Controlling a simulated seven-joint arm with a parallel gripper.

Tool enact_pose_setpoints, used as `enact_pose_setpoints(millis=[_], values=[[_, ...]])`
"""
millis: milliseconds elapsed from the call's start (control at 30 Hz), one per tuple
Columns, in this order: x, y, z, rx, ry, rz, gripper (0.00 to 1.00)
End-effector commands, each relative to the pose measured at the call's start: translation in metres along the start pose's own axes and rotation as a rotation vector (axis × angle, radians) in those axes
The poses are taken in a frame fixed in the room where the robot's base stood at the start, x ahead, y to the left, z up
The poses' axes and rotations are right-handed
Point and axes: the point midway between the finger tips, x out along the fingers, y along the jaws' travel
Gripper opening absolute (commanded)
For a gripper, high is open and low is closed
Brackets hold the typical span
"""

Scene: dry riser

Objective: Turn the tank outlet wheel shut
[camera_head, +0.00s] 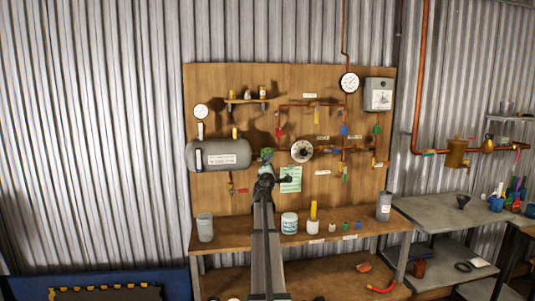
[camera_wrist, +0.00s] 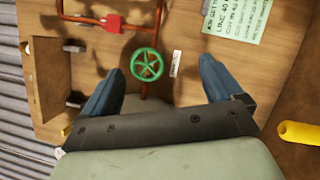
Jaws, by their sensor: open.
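A green spoked handwheel (camera_wrist: 147,65) sits on a copper pipe against the wooden board in the wrist view, with a small white label beside it that I cannot read. In the head view the green wheel (camera_head: 267,153) is partly hidden by my gripper, just right of the grey tank (camera_head: 218,155). My gripper (camera_wrist: 158,78) is open in the wrist view, its two blue-grey fingers spread with the wheel showing between and a little beyond them. Nothing is held, and I see no contact with the wheel.
A red handle (camera_wrist: 112,22) on the pipe is close to the wheel. A pale green note (camera_wrist: 238,18) hangs on the board beside my gripper.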

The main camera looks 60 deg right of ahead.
Motion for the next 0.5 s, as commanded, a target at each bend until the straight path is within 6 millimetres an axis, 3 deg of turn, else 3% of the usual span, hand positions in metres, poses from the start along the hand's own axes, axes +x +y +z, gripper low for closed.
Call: enact_pose_setpoints(millis=[300,500], values=[[-0.002,0.011,-0.024,-0.258,0.002,0.096,0.93],[-0.004,0.014,-0.033,-0.337,0.006,0.126,0.93]])
